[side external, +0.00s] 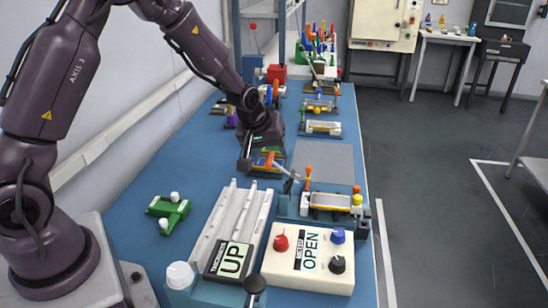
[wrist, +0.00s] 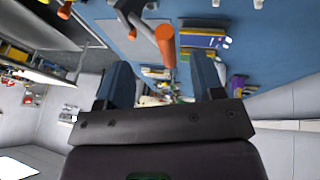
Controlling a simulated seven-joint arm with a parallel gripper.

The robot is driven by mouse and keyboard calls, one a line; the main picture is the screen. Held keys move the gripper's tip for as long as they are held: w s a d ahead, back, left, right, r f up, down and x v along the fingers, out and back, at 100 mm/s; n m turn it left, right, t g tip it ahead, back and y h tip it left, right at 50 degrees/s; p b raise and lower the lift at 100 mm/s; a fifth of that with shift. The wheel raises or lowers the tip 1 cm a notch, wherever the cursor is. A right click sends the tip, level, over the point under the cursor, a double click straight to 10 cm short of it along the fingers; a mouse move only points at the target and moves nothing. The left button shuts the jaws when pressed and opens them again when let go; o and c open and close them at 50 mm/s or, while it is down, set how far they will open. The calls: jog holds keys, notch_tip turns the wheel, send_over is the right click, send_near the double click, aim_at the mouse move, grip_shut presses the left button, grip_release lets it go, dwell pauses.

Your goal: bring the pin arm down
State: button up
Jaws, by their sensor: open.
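The pin arm (side external: 285,172) appears as a thin grey lever on the pouch-cell fixture (side external: 284,208), tilted up toward my gripper. Its orange handle (wrist: 165,45) shows in the wrist view between the two fingers, apart from both. My gripper (side external: 258,162) hangs above the blue bench, just left of and behind the fixture. In the wrist view my gripper (wrist: 163,85) is open and empty, with dark blue fingers on either side of the handle. A display block (side external: 235,258) in front reads UP. The exact contact at the fingertips is hidden in the side view.
A control box (side external: 308,262) with red, blue and black knobs reads OPEN. A white rail (side external: 228,220) lies left of the fixture, and a green block (side external: 169,209) farther left. Several similar trays line the blue bench behind. A grey mat (side external: 322,163) is clear.

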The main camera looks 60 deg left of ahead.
jog(key=x, duration=0.3)
jog(key=shift+w+f, duration=0.1)
jog(key=shift+f, duration=0.15)
